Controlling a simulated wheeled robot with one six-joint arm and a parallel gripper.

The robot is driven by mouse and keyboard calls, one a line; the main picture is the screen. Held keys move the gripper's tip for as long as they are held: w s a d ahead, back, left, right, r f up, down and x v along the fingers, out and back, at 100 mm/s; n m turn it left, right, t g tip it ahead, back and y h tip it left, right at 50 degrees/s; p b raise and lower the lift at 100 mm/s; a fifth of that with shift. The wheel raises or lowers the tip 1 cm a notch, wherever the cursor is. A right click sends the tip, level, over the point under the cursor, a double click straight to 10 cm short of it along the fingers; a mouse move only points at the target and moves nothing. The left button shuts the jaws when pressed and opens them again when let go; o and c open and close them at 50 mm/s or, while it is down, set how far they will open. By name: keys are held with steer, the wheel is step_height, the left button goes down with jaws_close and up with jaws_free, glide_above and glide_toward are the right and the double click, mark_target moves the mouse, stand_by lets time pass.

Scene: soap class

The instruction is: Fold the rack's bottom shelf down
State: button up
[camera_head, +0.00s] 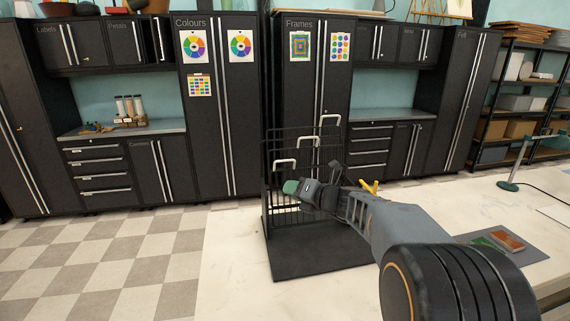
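The black wire rack (267,222) stands on the pale table, with upright bars and white handles at staggered heights, the lowest handle (286,163) at the left. A flat black panel (318,262) lies at its foot; I cannot tell whether it is the base or a lowered shelf. My gripper (298,189) is in front of the rack's lower part, a little below the lowest handle. A small green piece shows at its tip, and I cannot tell whether it is held. The fingers are seen edge-on, and my arm hides the rack's right side.
The pale table (228,275) is clear left of the rack. A grey mat (520,253) with coloured blocks lies at the right, near a green lamp (508,185). Dark cabinets (222,120) line the wall behind, and open shelving (510,92) stands at the far right.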

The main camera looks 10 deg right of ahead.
steer(key=w+d+m+t+h, duration=0.2)
steer(key=w+d+m+t, duration=0.35)
steer(key=m, duration=0.55)
steer(key=shift+g, duration=0.75)
steer(key=p+x, duration=0.1)
steer(key=x, duration=0.3)
steer(key=p+x, duration=0.1)
steer(key=x, duration=0.4)
steer(key=d+p+x, duration=0.1)
steer(key=x, duration=0.4)
steer(key=shift+w+d+r+p, duration=0.15)
steer(key=shift+w+r+p, duration=0.1)
steer(key=shift+p, duration=0.15)
jaws_close()
